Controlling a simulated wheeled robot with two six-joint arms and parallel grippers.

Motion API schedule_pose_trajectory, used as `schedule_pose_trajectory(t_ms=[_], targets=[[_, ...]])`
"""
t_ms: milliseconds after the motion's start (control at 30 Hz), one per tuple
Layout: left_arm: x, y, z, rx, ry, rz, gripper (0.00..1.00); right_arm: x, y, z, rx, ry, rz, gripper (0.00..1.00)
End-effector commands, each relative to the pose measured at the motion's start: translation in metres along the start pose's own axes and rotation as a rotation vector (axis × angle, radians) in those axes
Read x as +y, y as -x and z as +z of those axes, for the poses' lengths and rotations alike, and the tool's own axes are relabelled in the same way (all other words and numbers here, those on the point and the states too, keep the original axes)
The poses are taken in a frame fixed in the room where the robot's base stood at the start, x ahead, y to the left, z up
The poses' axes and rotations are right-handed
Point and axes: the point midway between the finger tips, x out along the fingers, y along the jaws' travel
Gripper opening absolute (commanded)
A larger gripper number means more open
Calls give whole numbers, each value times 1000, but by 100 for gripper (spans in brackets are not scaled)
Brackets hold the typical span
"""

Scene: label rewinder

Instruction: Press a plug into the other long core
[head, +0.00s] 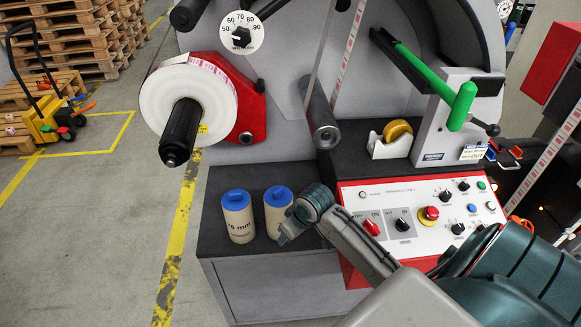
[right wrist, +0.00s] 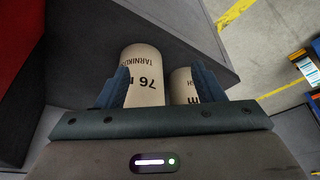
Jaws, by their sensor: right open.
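Two beige cores stand upright side by side on the dark cabinet top in the head view. The left core (head: 240,226) has a blue plug (head: 236,198) in its top; the right core (head: 273,219) has a blue plug (head: 278,195) in its top too. My right gripper (head: 291,226) is beside the right core in the head view. In the right wrist view its fingers (right wrist: 162,86) are open, with a core marked 76 (right wrist: 145,72) and part of a second core (right wrist: 182,88) showing between them. The plugs are hidden there. My left gripper is out of view.
A label roll (head: 188,104) sits on a black spindle above and left of the cores. A control panel (head: 425,212) with knobs and a red stop button is at right. A tape dispenser (head: 392,142) stands behind it. Bare cabinet top lies left of the cores.

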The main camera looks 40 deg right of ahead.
Motion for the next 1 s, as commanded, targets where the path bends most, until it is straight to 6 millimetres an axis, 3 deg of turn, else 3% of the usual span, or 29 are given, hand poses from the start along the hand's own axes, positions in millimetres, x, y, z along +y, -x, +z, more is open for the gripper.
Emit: schedule_pose_trajectory(t_ms=[33,200,300,433,667,1000], targets=[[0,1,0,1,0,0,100,5,29,-23,20,28,1,62],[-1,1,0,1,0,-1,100,27,87,-78,33,71,-17,62],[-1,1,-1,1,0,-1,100,38,114,-98,36,88,-24,62],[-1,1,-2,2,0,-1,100,44,134,-110,36,99,-28,62],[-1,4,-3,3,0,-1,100,46,132,-115,34,102,-34,62],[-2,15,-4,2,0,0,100,43,74,-116,32,99,-35,62]])
